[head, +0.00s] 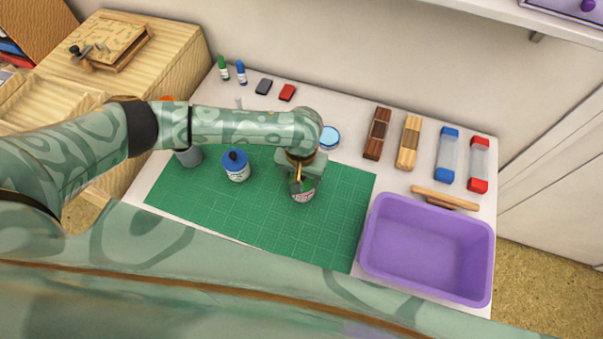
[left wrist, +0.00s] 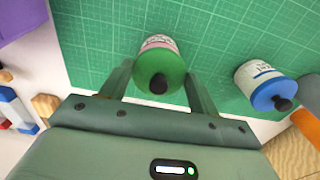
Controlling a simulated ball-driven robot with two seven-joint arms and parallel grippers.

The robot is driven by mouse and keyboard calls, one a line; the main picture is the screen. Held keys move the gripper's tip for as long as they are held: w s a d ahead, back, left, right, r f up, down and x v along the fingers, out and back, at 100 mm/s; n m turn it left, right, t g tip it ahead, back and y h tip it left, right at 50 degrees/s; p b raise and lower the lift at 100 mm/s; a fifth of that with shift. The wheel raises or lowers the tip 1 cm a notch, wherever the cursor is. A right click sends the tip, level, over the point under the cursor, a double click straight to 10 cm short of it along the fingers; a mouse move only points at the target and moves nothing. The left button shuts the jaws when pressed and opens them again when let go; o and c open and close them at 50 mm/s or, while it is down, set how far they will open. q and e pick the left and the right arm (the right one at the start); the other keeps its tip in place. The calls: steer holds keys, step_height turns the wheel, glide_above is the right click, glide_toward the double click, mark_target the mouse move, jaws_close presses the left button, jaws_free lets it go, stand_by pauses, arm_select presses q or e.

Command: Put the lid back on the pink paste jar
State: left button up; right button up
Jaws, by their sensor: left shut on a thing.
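The paste jar (head: 303,196), pale with a pinkish label, stands on the green mat (head: 335,215) directly below my left gripper (head: 300,183). In the left wrist view the jar's side (left wrist: 157,42) shows behind a green lid (left wrist: 170,68) with a black knob. My left gripper (left wrist: 160,75) is shut on the green lid, with one finger on each side. The lid is lined up with the jar's top or very close to it; I cannot tell whether it is fully seated. My right gripper is not in view.
A white jar with a blue lid (head: 236,166) stands left on the mat, near a grey container (head: 189,156). A purple bin (head: 428,245) sits at the right. Stamps and inkpads line the back. The mat's front right area is free.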

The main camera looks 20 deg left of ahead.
arm_select(q)
steer(key=o, duration=1.3)
steer(key=shift+r+p, duration=3.5)
steer(key=shift+p, duration=1.25)
jaws_close()
steer(key=shift+f, duration=0.15)
